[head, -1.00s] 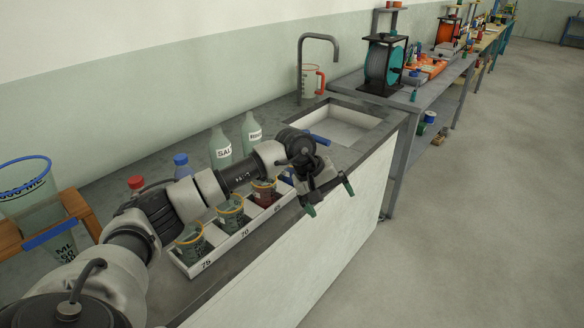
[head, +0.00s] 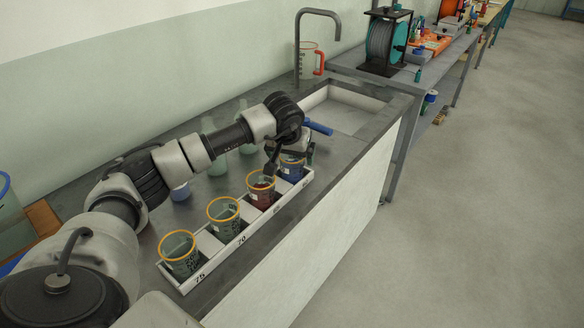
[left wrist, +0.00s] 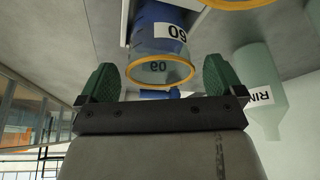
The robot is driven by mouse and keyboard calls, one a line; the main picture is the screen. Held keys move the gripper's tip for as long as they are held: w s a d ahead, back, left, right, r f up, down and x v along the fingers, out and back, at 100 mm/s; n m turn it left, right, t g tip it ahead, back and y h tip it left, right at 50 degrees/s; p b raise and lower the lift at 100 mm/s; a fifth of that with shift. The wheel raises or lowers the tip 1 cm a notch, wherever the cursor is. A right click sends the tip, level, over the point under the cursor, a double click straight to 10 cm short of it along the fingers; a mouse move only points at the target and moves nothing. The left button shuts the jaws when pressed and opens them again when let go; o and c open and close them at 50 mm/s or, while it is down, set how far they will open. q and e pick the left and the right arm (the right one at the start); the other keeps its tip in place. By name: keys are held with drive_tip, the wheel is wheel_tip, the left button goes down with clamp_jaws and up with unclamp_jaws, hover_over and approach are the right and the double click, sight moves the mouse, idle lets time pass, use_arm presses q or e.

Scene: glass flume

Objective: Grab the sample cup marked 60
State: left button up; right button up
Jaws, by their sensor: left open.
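The sample cup marked 60 (left wrist: 160,45) is blue with a yellow-orange rim, and its label shows in the left wrist view. In the head view the blue cup (head: 291,172) sits in the far end of the white rack (head: 222,262), partly hidden by my gripper. My left gripper (head: 290,160) is at this cup, open. In the left wrist view its green fingers (left wrist: 160,80) stand on either side of the cup, with gaps; nothing is held. My right gripper is not in view.
The rack's other slots hold a dark red cup (head: 261,190) and two greenish cups (head: 224,217) (head: 180,255). A pale bottle labelled RIN (left wrist: 263,92) stands near the fingers. A sink (head: 350,108) lies beyond the rack.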

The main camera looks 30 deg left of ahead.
use_arm(q)
drive_tip(key=shift+x, duration=1.2)
drive_tip(key=c, duration=1)
drive_tip(key=shift+r, duration=0.2)
